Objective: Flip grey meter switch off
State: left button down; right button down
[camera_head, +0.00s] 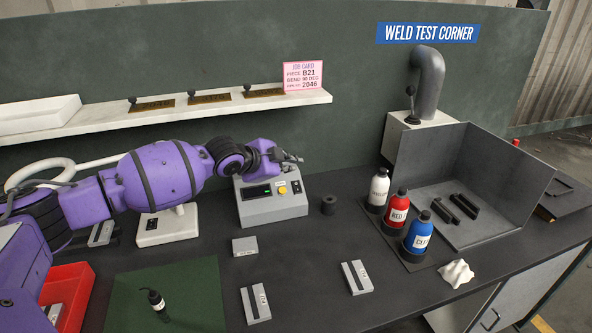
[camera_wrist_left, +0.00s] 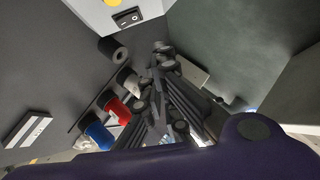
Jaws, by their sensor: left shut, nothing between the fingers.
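The grey meter (camera_head: 262,212) stands on the bench in the middle of the head view, with a dark display, a yellow knob and a small black switch (camera_head: 296,187) at its right side. The wrist view shows the black rocker switch (camera_wrist_left: 127,18) on the meter's face (camera_wrist_left: 143,8) at the top; I cannot tell which way it is set. My left gripper (camera_head: 297,158) is shut and empty, just above and behind the meter's upper right edge. Its fingers (camera_wrist_left: 163,52) are to the right of and below the switch in the wrist view, apart from it. My right gripper is not in view.
A dark cylinder (camera_head: 328,205) stands right of the meter. White, red and blue bottles (camera_head: 397,209) stand further right before a grey open bin (camera_head: 520,165). A white box with a black switch (camera_head: 172,228) lies under my left arm. A shelf (camera_head: 215,106) runs behind.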

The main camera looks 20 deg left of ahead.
pick_arm(q)
jog(key=shift+w+r+v, duration=0.15)
jog(key=shift+v, duration=0.9)
jog(key=shift+w+r+v, duration=0.1)
jog(key=shift+r+v, duration=0.05)
jog(key=shift+v, duration=0.9)
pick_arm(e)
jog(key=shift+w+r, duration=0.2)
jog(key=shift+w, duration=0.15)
